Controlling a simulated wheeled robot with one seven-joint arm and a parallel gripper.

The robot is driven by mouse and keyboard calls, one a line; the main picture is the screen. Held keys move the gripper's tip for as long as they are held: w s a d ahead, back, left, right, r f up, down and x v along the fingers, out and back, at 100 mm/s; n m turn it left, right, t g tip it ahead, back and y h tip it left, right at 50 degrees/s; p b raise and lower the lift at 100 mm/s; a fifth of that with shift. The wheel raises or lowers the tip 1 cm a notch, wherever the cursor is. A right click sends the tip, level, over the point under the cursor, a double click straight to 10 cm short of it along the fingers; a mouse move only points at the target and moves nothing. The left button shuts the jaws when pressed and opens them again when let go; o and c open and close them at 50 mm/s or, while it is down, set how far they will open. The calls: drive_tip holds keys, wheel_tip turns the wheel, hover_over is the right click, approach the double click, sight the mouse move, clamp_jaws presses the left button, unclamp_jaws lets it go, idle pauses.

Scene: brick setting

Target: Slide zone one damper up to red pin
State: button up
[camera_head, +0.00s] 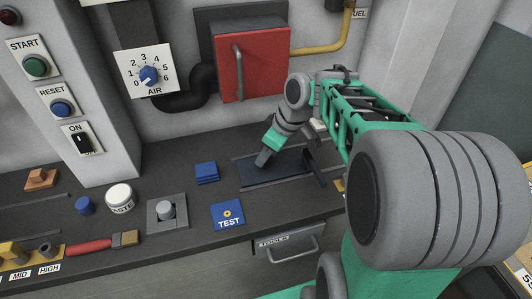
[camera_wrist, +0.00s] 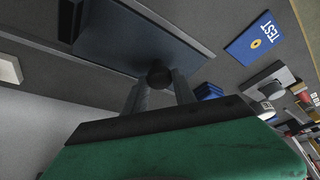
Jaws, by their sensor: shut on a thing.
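A flat dark blue-grey plate (camera_head: 287,166), which looks like the damper, lies between dark rails on the counter. It also shows in the wrist view (camera_wrist: 135,38). My gripper (camera_head: 263,160) is at the left part of this plate. In the wrist view, my gripper (camera_wrist: 160,84) is shut on a dark round knob (camera_wrist: 159,71) at the plate's edge. A dark upright bar (camera_head: 315,168) stands at the plate's right end. I cannot make out a red pin or a zone one label; my arm covers the area to the right.
Left of the plate are stacked blue pieces (camera_head: 206,172) and a blue TEST card (camera_head: 228,215). A grey lever block (camera_head: 167,211), a white-lidded jar (camera_head: 120,198) and a red-handled brush (camera_head: 95,244) lie further left. A red door (camera_head: 264,64) is on the wall behind.

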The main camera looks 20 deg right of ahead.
clamp_jaws()
idle(0.8)
